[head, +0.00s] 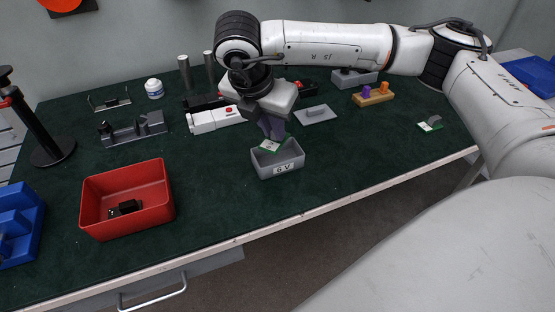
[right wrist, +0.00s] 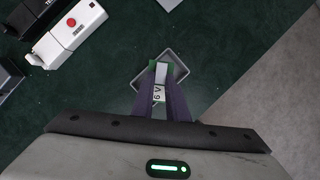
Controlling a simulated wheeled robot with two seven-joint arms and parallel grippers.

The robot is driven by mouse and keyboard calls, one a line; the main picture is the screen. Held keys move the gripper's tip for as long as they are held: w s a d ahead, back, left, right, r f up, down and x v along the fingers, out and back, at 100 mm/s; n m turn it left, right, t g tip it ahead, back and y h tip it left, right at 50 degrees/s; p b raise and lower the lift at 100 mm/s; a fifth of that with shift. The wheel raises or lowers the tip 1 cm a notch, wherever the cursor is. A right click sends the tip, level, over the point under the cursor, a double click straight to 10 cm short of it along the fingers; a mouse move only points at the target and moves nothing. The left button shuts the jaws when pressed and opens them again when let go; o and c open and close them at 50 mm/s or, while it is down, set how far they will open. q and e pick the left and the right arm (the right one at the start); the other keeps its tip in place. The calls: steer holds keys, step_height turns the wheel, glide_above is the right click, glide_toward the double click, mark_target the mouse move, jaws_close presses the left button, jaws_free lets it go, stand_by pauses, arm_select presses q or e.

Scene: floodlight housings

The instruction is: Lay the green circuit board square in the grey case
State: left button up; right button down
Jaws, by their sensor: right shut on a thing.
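My right gripper (head: 270,138) points down over the case, shut on the green circuit board (head: 268,147). The board is at the case's mouth and looks tilted; I cannot tell whether it touches the walls. My left gripper is not in view.
A red bin (head: 127,207) with a black part stands left. A white device with a red button (head: 215,119) lies behind the case. A grey lid (head: 315,115) lies behind right. Another green board (head: 430,124) lies far right.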

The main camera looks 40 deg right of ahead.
mark_target(270, 143)
steer(key=m, duration=0.1)
steer(key=r+m+g, duration=0.1)
steer(key=m, duration=0.1)
steer(key=r+m+g, duration=0.1)
steer(key=m, duration=0.1)
steer(key=shift+w+d, duration=0.25)
steer(key=shift+w, duration=0.05)
steer(key=shift+d+r+m+g, duration=0.15)
steer(key=shift+m+g, duration=0.1)
steer(key=shift+m, duration=0.35)
steer(key=shift+a+r+m+g, duration=0.15)
steer(key=shift+m+g, duration=0.1)
steer(key=shift+m, duration=0.65)
step_height(270, 143, down, 5)
steer(key=shift+s+d+f+b, duration=0.1)
steer(key=shift+f+b, duration=0.1)
steer(key=shift+b, duration=0.2)
steer(key=shift+f, duration=2.2)
steer(key=c, duration=2)
jaws_free()
steer(key=shift+r, duration=0.1)
steer(key=p+v, duration=0.1)
steer(key=v, duration=1.1)
steer(key=shift+p, duration=0.3)
